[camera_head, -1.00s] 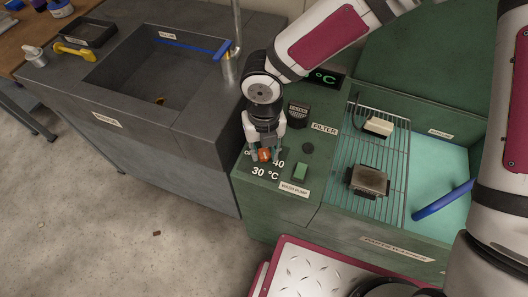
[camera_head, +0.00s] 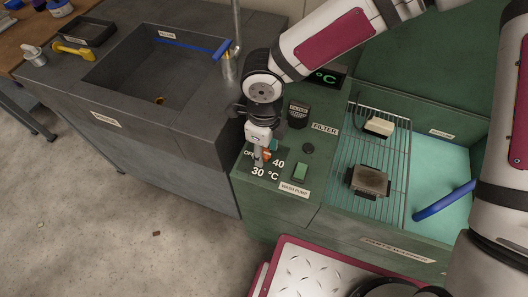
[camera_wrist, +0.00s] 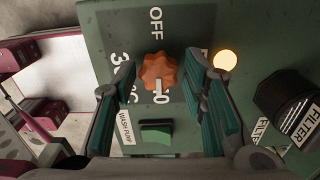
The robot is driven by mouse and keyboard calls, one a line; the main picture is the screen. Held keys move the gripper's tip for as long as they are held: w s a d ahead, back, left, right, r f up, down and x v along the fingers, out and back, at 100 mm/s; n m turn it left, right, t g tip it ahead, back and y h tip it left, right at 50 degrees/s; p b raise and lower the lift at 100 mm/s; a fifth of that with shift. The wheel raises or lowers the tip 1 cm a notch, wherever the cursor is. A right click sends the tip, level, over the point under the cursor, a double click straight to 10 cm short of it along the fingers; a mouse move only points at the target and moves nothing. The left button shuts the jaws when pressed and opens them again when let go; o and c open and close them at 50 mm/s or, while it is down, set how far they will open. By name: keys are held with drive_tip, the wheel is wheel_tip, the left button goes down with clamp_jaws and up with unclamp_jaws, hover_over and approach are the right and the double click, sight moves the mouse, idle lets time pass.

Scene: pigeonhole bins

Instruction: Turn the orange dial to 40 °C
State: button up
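The orange dial (camera_wrist: 158,68) sits on the green panel among the markings OFF, 30 °C and 40. In the wrist view its white pointer points down at the partly covered 40 marking. In the head view the dial (camera_head: 267,155) is partly hidden by my gripper (camera_head: 262,158). My gripper (camera_wrist: 160,92) is open, with one teal-padded finger on each side of the dial. Gaps show between the pads and the dial; I see no clear contact. A display (camera_head: 325,77) shows a green °C; its digits are hidden by my arm.
A green wash pump switch (camera_wrist: 156,132) is close to the dial. A lit yellow lamp (camera_wrist: 226,60) and a black filter knob (camera_wrist: 288,98) lie to the right in the wrist view. The wire rack (camera_head: 345,150) and the dark sink (camera_head: 112,72) flank the panel.

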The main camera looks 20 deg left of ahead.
sight(264, 152)
wheel_tip(264, 152, up, 6)
drive_tip(key=p, duration=0.4)
drive_tip(key=shift+s, duration=0.1)
idle(0.5)
wheel_tip(264, 152, up, 12)
idle(0.5)
